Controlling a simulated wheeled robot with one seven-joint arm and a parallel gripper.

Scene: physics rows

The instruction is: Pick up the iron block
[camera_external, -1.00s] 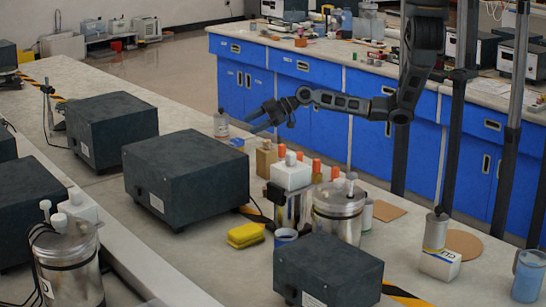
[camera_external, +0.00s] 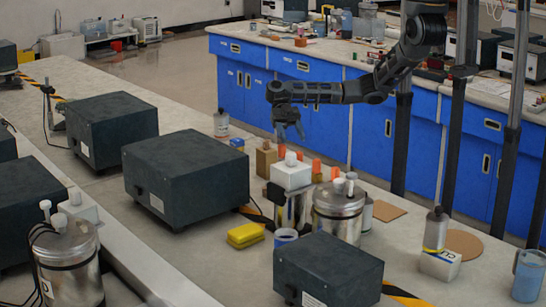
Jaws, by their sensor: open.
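My gripper (camera_external: 290,134) hangs over the far part of the long bench, with its fingers pointing down. It is open, with nothing seen between the fingers. Below it stands a cluster of small items: a tan block (camera_external: 265,162), orange-topped pieces (camera_external: 316,166) and a white block (camera_external: 290,174) on a shiny metal container. A small blue block (camera_external: 237,143) lies to the left. I cannot tell which piece is the iron block; it may be hidden in the cluster. The gripper appears above these items, apart from them.
A large dark box (camera_external: 186,178) stands left of the cluster, and another (camera_external: 328,272) stands in front. A metal canister (camera_external: 338,212) and a yellow sponge (camera_external: 245,235) are close by. A bottle (camera_external: 436,228) stands on the right. Blue cabinets (camera_external: 350,117) line the back.

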